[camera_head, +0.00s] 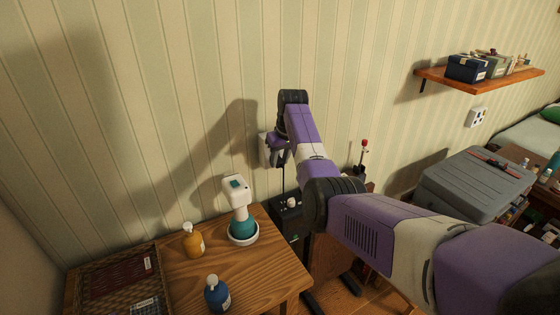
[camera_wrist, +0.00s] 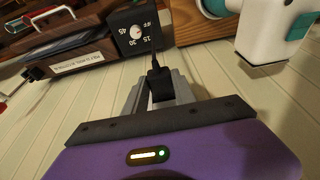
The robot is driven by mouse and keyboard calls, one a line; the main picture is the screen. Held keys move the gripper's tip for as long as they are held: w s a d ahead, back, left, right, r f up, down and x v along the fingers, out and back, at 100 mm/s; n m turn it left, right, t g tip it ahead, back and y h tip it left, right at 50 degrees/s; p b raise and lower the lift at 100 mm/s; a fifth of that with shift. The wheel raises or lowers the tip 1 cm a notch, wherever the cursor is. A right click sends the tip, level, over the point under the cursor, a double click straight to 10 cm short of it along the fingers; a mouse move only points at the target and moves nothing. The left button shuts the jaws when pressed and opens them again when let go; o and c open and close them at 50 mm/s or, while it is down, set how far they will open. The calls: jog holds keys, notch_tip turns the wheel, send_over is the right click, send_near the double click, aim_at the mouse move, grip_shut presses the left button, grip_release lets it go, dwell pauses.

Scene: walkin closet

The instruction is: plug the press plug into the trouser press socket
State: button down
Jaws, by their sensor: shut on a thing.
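My gripper (camera_wrist: 160,92) is shut on the black press plug (camera_wrist: 160,84), which sits between its grey fingers in the wrist view. A black cable (camera_wrist: 154,52) runs from the plug toward the black control box (camera_wrist: 135,32) with a white timer dial. In the head view my gripper (camera_head: 272,150) is close to the striped wall, above that box (camera_head: 287,212). The cable hangs below it. I cannot tell whether the plug touches the wall. A white socket plate (camera_head: 477,117) with dark openings is on the wall at right, well apart from my gripper. No socket shows clearly at the plug.
A wooden table (camera_head: 265,278) holds a white and teal steamer-like device (camera_head: 240,212), an amber bottle (camera_head: 193,240), a blue bottle (camera_head: 216,293) and a woven tray (camera_head: 75,290). A shelf (camera_head: 440,79) with boxes and a grey case (camera_head: 470,185) are at right. The wall at left is bare.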

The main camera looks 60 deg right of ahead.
jog(key=shift+w, duration=0.1)
jog(key=c, duration=0.9)
grip_release()
jog(key=shift+c, duration=0.2)
jog(key=b+v, duration=0.1)
jog(key=v, duration=0.6)
jog(key=shift+r, duration=0.4)
